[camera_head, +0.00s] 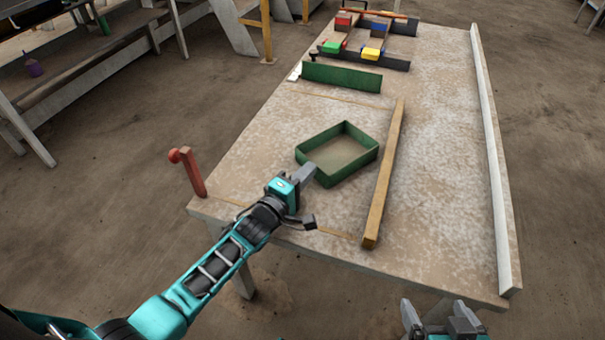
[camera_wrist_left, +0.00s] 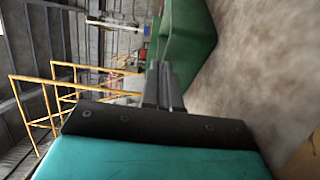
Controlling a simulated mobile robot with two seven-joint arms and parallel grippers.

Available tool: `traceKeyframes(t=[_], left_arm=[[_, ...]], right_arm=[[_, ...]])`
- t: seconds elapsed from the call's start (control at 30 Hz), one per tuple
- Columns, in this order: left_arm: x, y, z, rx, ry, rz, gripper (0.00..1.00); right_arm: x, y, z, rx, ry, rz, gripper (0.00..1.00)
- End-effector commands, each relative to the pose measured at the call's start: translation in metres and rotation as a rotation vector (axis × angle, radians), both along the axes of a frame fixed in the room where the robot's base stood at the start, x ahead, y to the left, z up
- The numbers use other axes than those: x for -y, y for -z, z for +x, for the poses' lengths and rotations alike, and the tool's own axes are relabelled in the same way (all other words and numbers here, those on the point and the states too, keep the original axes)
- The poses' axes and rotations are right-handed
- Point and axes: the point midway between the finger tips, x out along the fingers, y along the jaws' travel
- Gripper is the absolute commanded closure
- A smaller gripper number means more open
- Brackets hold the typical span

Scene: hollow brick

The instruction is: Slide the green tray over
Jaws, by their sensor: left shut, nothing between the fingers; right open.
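The green tray (camera_head: 365,162) is an open rectangular box with low walls, lying flat on the table, turned at an angle. It also shows in the left wrist view (camera_wrist_left: 190,40). My left gripper (camera_head: 308,172) is shut and empty. Its fingertips are at the tray's near left corner; I cannot tell whether they touch it. In the left wrist view the shut fingers (camera_wrist_left: 163,82) point toward the tray's wall. My right gripper (camera_head: 440,318) is open and empty, at the bottom of the head view, off the table's front edge.
A wooden bar (camera_head: 384,180) lies right of the tray. A green upright board (camera_head: 342,77) stands behind it. A red post (camera_head: 190,172) rises at the table's left corner. Colored blocks in a dark frame (camera_head: 375,60) sit at the back. The table's (camera_head: 445,180) right part is clear, edged by a white rail (camera_head: 492,150).

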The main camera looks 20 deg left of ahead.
Motion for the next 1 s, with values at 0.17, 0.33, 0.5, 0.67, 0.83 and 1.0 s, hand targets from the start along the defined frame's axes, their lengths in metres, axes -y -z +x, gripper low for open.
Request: traceKeyframes(t=[0.17, 0.33, 0.5, 0.67, 0.83, 1.0], left_arm=[[0.007, 0.0, 0.004, 0.002, 0.0, -0.003, 1.0], [0.036, 0.001, 0.02, 0.002, 0.0, -0.005, 1.0], [0.052, 0.0, 0.029, 0.002, -0.001, -0.002, 1.0], [0.053, 0.0, 0.029, 0.001, -0.001, 0.0, 1.0], [0.053, 0.0, 0.029, 0.001, -0.001, 0.0, 1.0], [0.052, 0.0, 0.028, 0.0, -0.001, 0.001, 1.0]], right_arm=[[0.0, 0.002, 0.0, 0.0, 0.0, 0.0, 0.06], [0.0, 0.008, 0.0, -0.001, -0.001, -0.001, 0.06], [0.001, 0.012, -0.001, -0.004, -0.004, -0.005, 0.06], [0.001, 0.01, 0.0, -0.002, -0.005, -0.006, 0.06], [0.001, 0.01, 0.0, -0.002, -0.006, -0.005, 0.06], [0.001, 0.008, 0.0, -0.001, -0.006, -0.005, 0.06]])
